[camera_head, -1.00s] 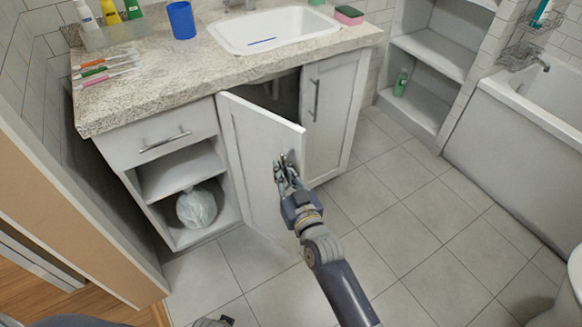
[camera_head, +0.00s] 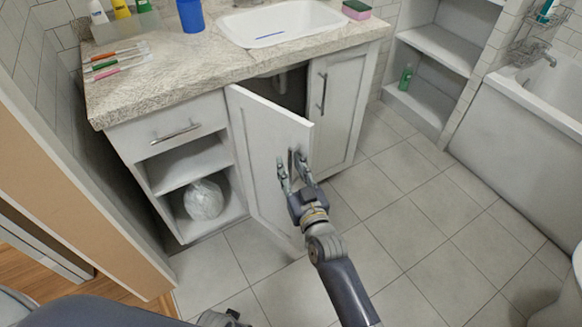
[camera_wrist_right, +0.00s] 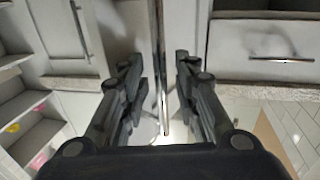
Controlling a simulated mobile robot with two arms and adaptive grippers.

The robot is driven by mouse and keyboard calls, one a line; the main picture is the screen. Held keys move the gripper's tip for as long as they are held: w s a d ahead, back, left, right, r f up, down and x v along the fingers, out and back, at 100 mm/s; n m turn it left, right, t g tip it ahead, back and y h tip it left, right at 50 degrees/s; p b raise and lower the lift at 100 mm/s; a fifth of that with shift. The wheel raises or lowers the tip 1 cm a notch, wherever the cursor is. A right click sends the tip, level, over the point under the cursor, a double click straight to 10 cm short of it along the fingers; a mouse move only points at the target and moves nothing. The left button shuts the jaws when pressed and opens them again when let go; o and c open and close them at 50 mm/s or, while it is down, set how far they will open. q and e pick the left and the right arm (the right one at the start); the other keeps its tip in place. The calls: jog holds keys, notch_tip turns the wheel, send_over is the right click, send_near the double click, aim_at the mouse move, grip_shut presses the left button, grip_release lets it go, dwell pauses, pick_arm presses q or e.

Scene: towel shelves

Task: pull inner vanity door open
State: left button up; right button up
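The inner vanity door (camera_head: 263,150) is a white panel standing partly open, swung out from the cabinet between the open shelves and the other closed door. Its metal bar handle (camera_head: 291,160) is near the free edge. My right gripper (camera_head: 293,168) is at the handle with its fingers spread apart. In the right wrist view the handle (camera_wrist_right: 160,70) runs between the two open fingers, with a gap on both sides. A dark part at the bottom edge of the head view looks like my left gripper (camera_head: 222,319), mostly cut off.
The other vanity door (camera_head: 335,105) is closed. A drawer (camera_head: 168,128) and shelves with a white bag (camera_head: 203,200) are left of the open door. The tiled floor (camera_head: 400,200) is clear to the right, up to the bathtub (camera_head: 510,150).

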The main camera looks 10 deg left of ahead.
jog(key=shift+a, duration=0.1)
jog(key=v, duration=1.2)
